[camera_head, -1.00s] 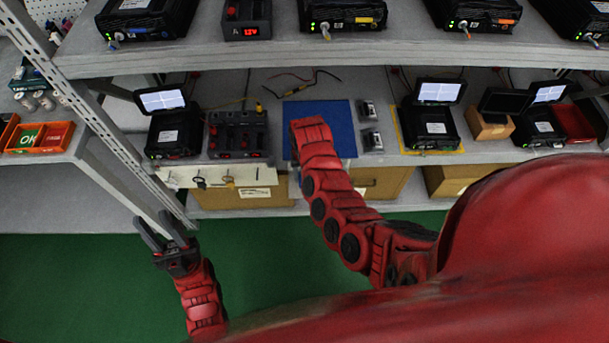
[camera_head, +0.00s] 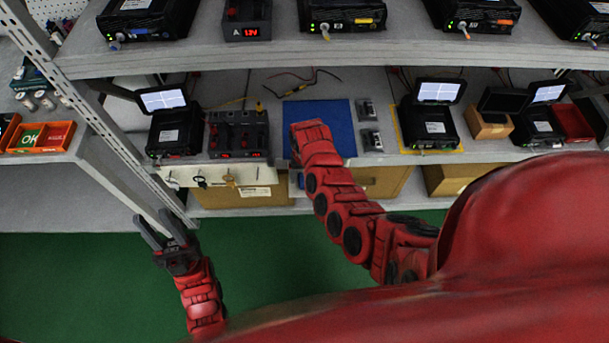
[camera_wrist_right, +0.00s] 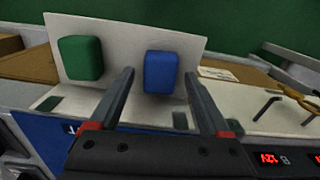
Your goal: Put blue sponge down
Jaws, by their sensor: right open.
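The blue sponge (camera_wrist_right: 161,72) is upright in front of a white panel (camera_wrist_right: 120,32) in the right wrist view. A green sponge (camera_wrist_right: 80,58) is to its left at the same panel. My right gripper (camera_wrist_right: 159,77) is open, with the blue sponge showing between its fingertips and a gap on each side. Whether the sponge rests on the base below is hard to tell. In the head view the right fingers and both sponges are hidden.
A blue mat (camera_head: 328,115) lies on the lower shelf. Left of it is a dark power unit (camera_head: 238,133); right of it are small modules (camera_head: 371,140) and a device with a screen (camera_head: 430,127). The upper shelf (camera_head: 285,55) overhangs. Orange trays (camera_head: 40,137) sit at the left.

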